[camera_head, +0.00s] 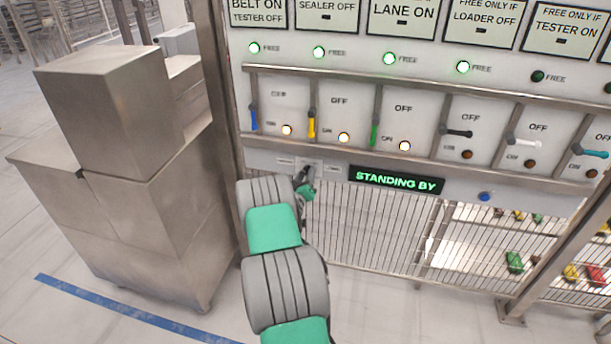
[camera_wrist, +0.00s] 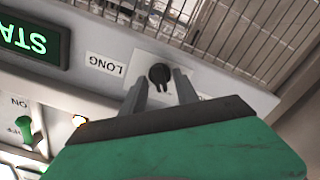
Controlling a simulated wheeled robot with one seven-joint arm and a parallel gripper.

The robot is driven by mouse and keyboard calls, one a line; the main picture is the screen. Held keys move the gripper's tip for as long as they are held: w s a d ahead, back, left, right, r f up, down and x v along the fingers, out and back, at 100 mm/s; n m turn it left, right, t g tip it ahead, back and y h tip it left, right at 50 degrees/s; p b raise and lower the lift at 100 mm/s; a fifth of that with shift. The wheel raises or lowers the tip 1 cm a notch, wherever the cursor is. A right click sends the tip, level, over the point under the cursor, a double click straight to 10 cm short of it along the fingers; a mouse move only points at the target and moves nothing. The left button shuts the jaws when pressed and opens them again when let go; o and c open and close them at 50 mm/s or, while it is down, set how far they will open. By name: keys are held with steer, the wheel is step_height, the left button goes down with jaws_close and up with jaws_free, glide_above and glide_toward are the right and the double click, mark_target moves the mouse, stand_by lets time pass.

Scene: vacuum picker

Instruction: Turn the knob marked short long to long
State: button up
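The knob (camera_wrist: 159,75) is small, round and black, on a pale plate in the wrist view, with a narrow part pointing down in the picture. The "LONG" label (camera_wrist: 106,64) is to its left, upside down in this view. The label on the other side is mostly hidden by my gripper. My gripper (camera_wrist: 160,84) has its two grey fingers apart, one on each side of the knob; I cannot tell whether they touch it.
A green-lit "STANDING BY" display (camera_head: 396,180) is right of the knob's plate. Above it is a row of coloured levers, with a blue one (camera_head: 254,118) at the left. Stacked metal boxes (camera_head: 115,120) stand left of the panel. A wire grille (camera_head: 365,225) is below.

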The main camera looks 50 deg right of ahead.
steer(key=shift+c, duration=0.2)
jaws_close()
steer(key=shift+f+b, duration=0.1)
steer(key=shift+b, duration=0.5)
steer(key=m+b, duration=1.3)
steer(key=b, duration=1.1)
steer(key=shift+s+m, duration=0.1)
steer(key=shift+m, duration=0.3)
